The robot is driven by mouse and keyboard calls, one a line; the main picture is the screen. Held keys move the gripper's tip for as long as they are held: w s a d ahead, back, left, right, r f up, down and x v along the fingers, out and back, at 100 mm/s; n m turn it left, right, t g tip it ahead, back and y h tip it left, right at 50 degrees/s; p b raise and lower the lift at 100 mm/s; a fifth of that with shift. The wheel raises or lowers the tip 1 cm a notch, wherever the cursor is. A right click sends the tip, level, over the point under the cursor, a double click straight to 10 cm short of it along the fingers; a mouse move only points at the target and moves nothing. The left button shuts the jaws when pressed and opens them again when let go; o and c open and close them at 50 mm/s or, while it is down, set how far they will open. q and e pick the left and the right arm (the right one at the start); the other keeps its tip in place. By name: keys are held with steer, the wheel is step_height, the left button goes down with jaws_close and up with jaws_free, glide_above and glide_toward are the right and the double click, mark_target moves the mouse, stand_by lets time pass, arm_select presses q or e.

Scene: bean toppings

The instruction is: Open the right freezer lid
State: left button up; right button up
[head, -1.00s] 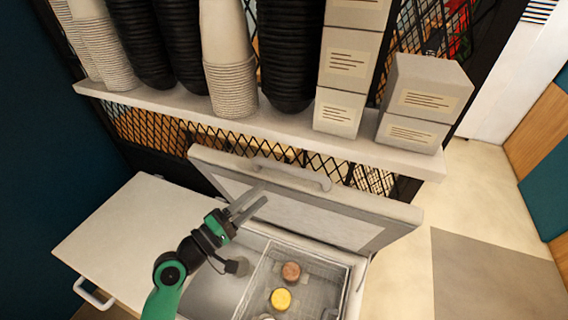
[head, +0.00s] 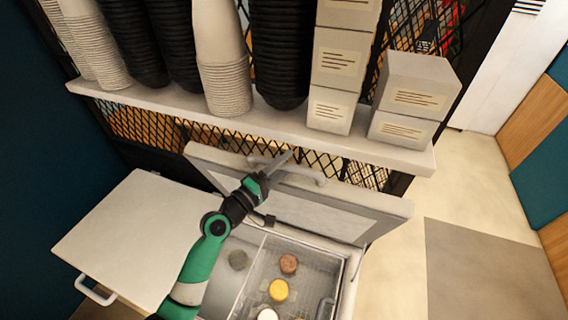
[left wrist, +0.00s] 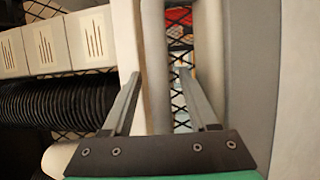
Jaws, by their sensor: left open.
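The right freezer lid (head: 330,211) is a white panel with a grey inner face, tilted up and leaning back beneath the shelf. Its pale handle (head: 310,178) is at the top edge. My left gripper (head: 284,163) is at this handle, in front of the mesh. In the left wrist view, the jaws (left wrist: 158,74) are apart and the pale handle bar (left wrist: 155,50) shows between the fingertips. I cannot tell whether they touch it. My right gripper is in neither view.
The open compartment (head: 347,268) holds several round tubs, including a yellow one (head: 278,290) and a brown one (head: 288,264). The left lid (head: 130,235) is shut. A shelf (head: 270,125) with stacked cups and boxes hangs close above the raised lid.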

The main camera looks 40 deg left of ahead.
arm_select(q)
jaws_close()
stand_by(1.4)
